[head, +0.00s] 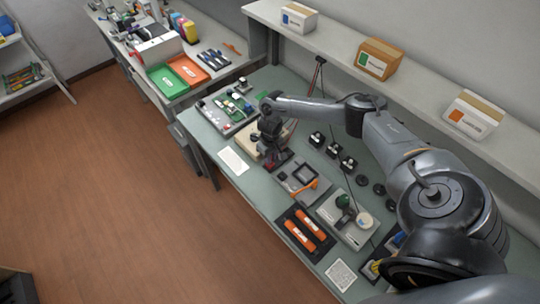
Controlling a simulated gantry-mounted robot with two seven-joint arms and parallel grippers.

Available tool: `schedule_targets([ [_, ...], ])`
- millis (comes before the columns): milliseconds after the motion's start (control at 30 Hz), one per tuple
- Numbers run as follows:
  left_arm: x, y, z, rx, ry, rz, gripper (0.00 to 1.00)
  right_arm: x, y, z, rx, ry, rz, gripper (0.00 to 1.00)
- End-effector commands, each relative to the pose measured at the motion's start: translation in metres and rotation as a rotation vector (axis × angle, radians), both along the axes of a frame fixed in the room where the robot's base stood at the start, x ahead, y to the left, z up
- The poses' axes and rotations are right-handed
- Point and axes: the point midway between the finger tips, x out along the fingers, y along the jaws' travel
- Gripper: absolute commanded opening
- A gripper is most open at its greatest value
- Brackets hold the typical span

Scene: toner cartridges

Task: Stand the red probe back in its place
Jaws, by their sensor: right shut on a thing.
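My right gripper (270,151) is low over the left part of the green-grey bench, its fingers pointing down. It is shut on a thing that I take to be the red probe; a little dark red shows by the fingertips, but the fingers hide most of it. A grey fixture (291,183) with a dark square frame sits just in front of the gripper. The probe's place cannot be made out for sure. My left gripper is out of view.
Small black-and-white devices (333,150) stand behind. A white sheet (233,160) lies at the left edge. Boxes (378,58) line the shelf above the bench.

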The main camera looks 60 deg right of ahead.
Motion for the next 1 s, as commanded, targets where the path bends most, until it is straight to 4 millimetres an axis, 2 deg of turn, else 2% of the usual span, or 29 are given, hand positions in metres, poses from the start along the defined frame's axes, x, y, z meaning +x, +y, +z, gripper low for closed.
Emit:
schedule_targets([
  [1000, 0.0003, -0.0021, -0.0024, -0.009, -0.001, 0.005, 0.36, 0.0002, 0.0002, -0.0070, 0.000, 0.000, 0.001, 0.00],
])
